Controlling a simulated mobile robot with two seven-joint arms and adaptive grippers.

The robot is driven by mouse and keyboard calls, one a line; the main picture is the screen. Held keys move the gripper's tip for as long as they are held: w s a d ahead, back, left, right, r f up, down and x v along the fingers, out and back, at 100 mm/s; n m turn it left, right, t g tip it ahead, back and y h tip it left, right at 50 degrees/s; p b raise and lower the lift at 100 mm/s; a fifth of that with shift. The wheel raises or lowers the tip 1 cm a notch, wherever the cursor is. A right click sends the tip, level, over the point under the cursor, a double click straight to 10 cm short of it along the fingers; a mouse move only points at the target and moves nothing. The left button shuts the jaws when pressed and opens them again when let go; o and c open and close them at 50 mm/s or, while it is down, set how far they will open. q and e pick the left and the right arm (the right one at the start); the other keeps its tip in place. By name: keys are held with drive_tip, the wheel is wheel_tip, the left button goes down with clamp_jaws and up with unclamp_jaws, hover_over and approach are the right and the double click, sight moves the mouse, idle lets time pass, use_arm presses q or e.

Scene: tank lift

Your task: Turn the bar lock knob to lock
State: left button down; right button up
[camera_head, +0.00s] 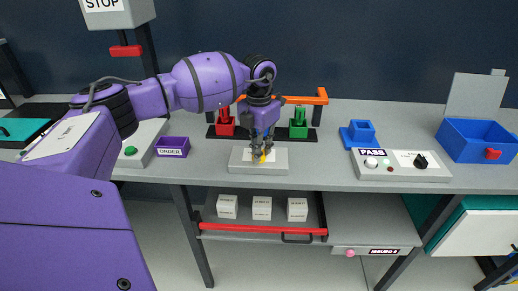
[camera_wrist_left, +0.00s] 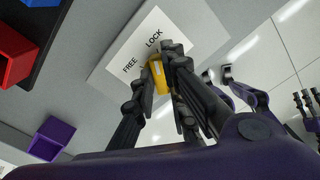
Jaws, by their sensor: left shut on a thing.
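The bar lock knob is yellow and shows between my left gripper's fingers (camera_wrist_left: 157,75) in the left wrist view. Its visible yellow part (camera_wrist_left: 158,77) lies near the printed words FREE and LOCK; which word it points at is unclear. The knob stands on a pale plate (camera_head: 240,165) on the bench; the plate also shows in the left wrist view (camera_wrist_left: 112,72). My left gripper (camera_head: 262,157) comes down from above and is shut on the knob, hiding much of it. Dark finger-like parts, probably my right gripper (camera_wrist_left: 307,105), show at the right edge of the left wrist view.
An orange bar (camera_head: 308,100) lies behind the gripper, near a red block (camera_head: 225,126) and a green block (camera_head: 298,130). A purple ORDER tray (camera_head: 172,147) is left of the plate. A PASS panel (camera_head: 425,172) and blue bin (camera_head: 470,141) stand at right. White boxes sit below.

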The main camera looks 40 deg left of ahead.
use_arm(q)
drive_tip(key=shift+m, duration=0.6)
use_arm(e)
drive_tip(key=shift+s+f, duration=0.1)
drive_tip(key=shift+s, duration=0.3)
drive_tip(key=shift+w, duration=0.2)
use_arm(q)
drive_tip(key=c, duration=1.8)
unclamp_jaws()
drive_tip(key=shift+o, duration=0.2)
wheel_tip(320, 180, up, 12)
drive_tip(key=shift+w, duration=0.1)
